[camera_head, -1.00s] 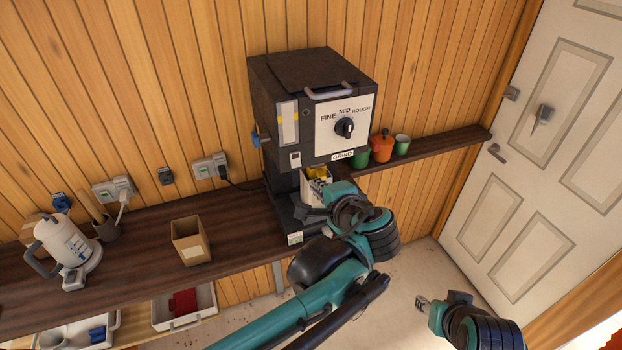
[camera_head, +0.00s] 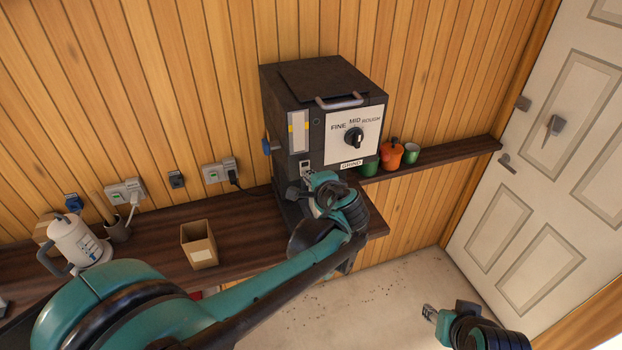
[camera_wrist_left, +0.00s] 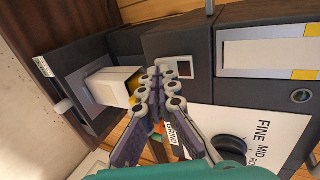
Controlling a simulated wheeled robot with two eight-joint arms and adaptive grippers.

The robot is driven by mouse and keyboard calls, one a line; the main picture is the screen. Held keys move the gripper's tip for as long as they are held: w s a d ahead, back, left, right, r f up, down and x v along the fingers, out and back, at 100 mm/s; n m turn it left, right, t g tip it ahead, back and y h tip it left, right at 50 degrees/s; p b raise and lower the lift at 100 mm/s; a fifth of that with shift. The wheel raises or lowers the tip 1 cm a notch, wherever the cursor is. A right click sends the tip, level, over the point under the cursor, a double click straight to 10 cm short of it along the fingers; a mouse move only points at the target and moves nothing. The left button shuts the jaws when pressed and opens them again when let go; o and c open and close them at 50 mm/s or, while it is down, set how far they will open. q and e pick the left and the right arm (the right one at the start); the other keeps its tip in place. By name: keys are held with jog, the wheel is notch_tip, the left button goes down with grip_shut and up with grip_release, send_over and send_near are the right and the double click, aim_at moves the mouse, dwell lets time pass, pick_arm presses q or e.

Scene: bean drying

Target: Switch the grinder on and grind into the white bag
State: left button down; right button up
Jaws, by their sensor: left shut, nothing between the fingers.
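The black grinder (camera_head: 281,118) stands on the dark shelf, with a FINE/MID/ROUGH dial on its white front panel (camera_head: 340,145). A small switch plate (camera_wrist_left: 184,68) sits low on its front and shows in the head view (camera_head: 305,167). My left gripper (camera_head: 309,179) is shut and empty. Its fingertips (camera_wrist_left: 158,76) are close to the switch plate; contact cannot be told. The white bag (camera_wrist_left: 107,86) stands upright on the grinder's base, with something yellow at its mouth.
An open cardboard box (camera_head: 199,246) and a white kettle (camera_head: 78,241) stand on the shelf (camera_head: 152,243) to the left. A white door (camera_head: 545,170) is at right. Floor below is clear apart from scattered specks.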

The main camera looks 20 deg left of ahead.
pick_arm(q)
jog(key=shift+w+a+f+b, duration=0.25)
jog(key=shift+w+b, duration=0.1)
jog(key=shift+b, duration=0.1)
